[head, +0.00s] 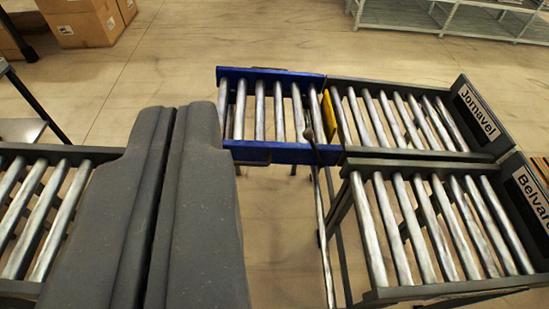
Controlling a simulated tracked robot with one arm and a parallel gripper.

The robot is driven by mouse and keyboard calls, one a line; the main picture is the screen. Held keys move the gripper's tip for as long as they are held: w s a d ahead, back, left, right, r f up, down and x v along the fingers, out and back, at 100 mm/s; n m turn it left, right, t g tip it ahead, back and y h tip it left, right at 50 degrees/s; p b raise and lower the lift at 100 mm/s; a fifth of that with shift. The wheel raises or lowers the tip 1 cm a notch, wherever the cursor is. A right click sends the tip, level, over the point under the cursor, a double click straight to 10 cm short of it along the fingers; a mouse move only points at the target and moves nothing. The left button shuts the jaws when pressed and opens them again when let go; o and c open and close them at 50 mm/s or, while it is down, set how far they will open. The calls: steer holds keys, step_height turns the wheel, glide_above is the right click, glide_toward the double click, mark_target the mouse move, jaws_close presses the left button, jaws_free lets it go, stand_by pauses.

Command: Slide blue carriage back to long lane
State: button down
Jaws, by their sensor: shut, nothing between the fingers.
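The blue carriage (270,151) is a short roller section in a blue frame, at the upper middle of the head view. It sits end to end with the far right roller lane (408,154), which bears a "Jomavel" sign. A yellow plate (329,113) stands at the carriage's right end. A thin rod with a dark knob (308,134) rises by its near right corner. My gripper (178,116) is shut and empty, large in the foreground. None of the lanes is marked as long.
A nearer right lane (371,244) has a sign starting "Belvar", cut off by the frame. Another roller lane (60,151) lies at the left, partly behind my gripper. Cardboard boxes (85,25) and a grey rack (450,22) stand at the back. Bare floor lies beyond the carriage.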

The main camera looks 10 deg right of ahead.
mark_target(248, 162)
stand_by(0.4)
steer(key=c, duration=1.6)
jaws_free()
steer(key=shift+w, duration=0.15)
steer(key=shift+o, duration=0.5)
steer(key=w+a+f+m+y+b, duration=0.1)
steer(key=w+f+m+b, duration=0.2)
steer(key=w+f, duration=0.9)
steer(key=shift+w+m+y, duration=0.3)
steer(key=shift+w+m, duration=0.3)
steer(key=shift+w, duration=0.35)
steer(key=w+f+m+b, duration=0.25)
steer(key=w+f, duration=0.25)
steer(key=f, duration=0.5)
steer(key=w+f+m+h+b, duration=0.1)
steer(key=w+f+m, duration=0.35)
steer(key=f, duration=0.45)
steer(key=w+f+m+b, duration=0.1)
steer(key=w+f+m, duration=0.2)
steer(key=w+f, duration=0.5)
steer(key=d+f+m+h+b, duration=0.35)
steer(key=f+m, duration=0.25)
steer(key=f, duration=1.5)
steer(key=shift+y, duration=0.25)
steer(key=shift+b+x, duration=1.05)
steer(key=shift+x, duration=5.65)
steer(key=shift+d+r, duration=0.1)
steer(key=shift+d, duration=0.1)
